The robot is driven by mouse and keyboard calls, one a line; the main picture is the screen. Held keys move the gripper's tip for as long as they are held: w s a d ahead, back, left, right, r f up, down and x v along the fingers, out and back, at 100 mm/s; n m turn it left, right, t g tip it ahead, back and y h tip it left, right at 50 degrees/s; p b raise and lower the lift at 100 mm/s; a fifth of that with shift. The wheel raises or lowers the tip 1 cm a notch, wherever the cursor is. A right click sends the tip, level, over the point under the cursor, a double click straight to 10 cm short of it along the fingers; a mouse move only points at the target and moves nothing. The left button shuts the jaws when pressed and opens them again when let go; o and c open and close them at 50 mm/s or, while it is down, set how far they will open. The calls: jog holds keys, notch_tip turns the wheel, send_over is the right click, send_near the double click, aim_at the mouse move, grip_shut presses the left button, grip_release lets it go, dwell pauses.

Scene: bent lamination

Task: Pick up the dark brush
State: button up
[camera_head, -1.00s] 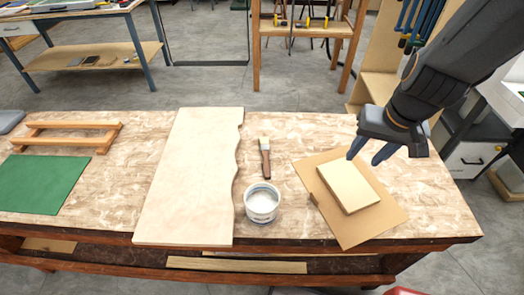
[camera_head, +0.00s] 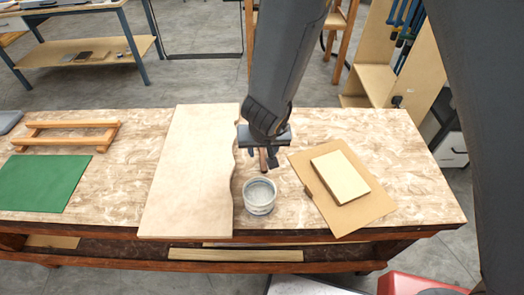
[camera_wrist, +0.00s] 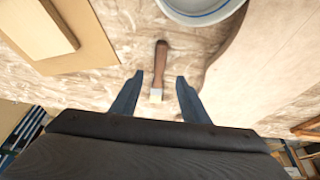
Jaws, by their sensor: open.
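The dark brush (camera_wrist: 160,67) lies on the bench, its brown handle and pale bristle end showing in the wrist view. The brush sits between the lines of my two open fingers, with the bristle end nearest the gripper. My gripper (camera_wrist: 157,92) is open and empty; I cannot tell its exact height over the brush. In the head view my gripper (camera_head: 263,155) hides most of the brush, and only part of the handle (camera_head: 263,162) shows below it.
A white tub (camera_head: 259,197) stands just in front of the brush. A pale wavy-edged board (camera_head: 185,175) lies to the left. A block (camera_head: 340,177) on a brown sheet (camera_head: 374,208) lies to the right. A green mat (camera_head: 45,184) and wooden frame (camera_head: 70,139) are far left.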

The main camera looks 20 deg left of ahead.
aim_at(263, 157)
jog(key=b+x, duration=0.2)
jog(key=x, duration=0.3)
jog(key=shift+d, duration=0.1)
grip_shut()
